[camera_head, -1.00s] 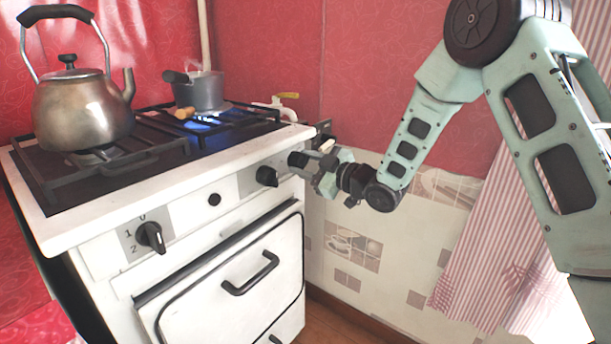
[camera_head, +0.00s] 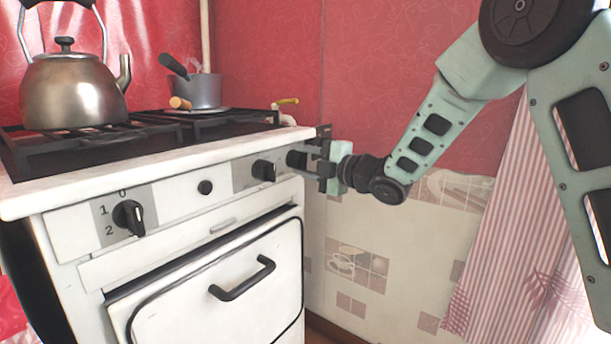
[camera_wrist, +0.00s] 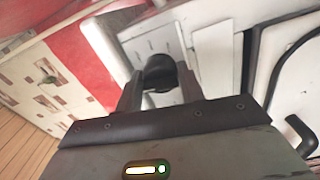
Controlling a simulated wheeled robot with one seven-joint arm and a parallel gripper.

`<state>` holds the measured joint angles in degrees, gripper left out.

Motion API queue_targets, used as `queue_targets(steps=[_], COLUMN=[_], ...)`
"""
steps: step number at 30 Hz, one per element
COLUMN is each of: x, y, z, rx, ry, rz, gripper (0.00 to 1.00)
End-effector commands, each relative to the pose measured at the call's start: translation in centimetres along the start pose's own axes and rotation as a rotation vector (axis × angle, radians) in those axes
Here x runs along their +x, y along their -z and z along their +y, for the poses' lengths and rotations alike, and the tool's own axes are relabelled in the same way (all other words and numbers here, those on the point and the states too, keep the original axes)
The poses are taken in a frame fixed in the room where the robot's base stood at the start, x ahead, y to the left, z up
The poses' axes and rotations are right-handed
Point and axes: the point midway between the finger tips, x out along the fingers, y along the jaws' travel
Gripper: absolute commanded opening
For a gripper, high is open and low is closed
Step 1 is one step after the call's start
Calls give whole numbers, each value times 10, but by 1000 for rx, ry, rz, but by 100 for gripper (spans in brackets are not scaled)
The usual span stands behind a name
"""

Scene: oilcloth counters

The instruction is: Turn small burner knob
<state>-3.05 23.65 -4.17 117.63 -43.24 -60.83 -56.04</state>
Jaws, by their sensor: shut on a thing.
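The small burner knob (camera_head: 297,159) appears as a black knob at the right end of the white stove's front panel, beside my gripper (camera_head: 318,164). In the wrist view the black knob (camera_wrist: 160,72) sits between the two fingers of my gripper (camera_wrist: 160,92), which is shut on it. The fingers partly cover it, and I cannot read its pointer setting.
A larger-marked knob (camera_head: 128,217) is at the panel's left. The oven door handle (camera_head: 243,278) juts out below. A steel kettle (camera_head: 72,88) and a small pot (camera_head: 196,90) stand on the stove top. The striped curtain (camera_head: 497,235) hangs right.

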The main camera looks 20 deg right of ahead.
Motion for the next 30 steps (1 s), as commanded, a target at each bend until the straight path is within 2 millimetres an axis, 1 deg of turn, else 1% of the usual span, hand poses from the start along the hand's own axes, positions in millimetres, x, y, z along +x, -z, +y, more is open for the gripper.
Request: queue_targets(steps=[1, 9, 25, 26, 27, 28, 30], x=[0, 0, 0, 0, 0, 0, 0], y=[0, 0, 0, 0, 0, 0, 0], z=[-5, -2, -2, -2, -2, -1, -1], rx=[-27, -119, -142, -142, -142, -142, -142], ry=[2, 3, 5, 5, 4, 4, 3], rz=[1, 0, 1, 1, 1, 1, 1], gripper=[16, 16, 16, 41, 52, 60, 60])
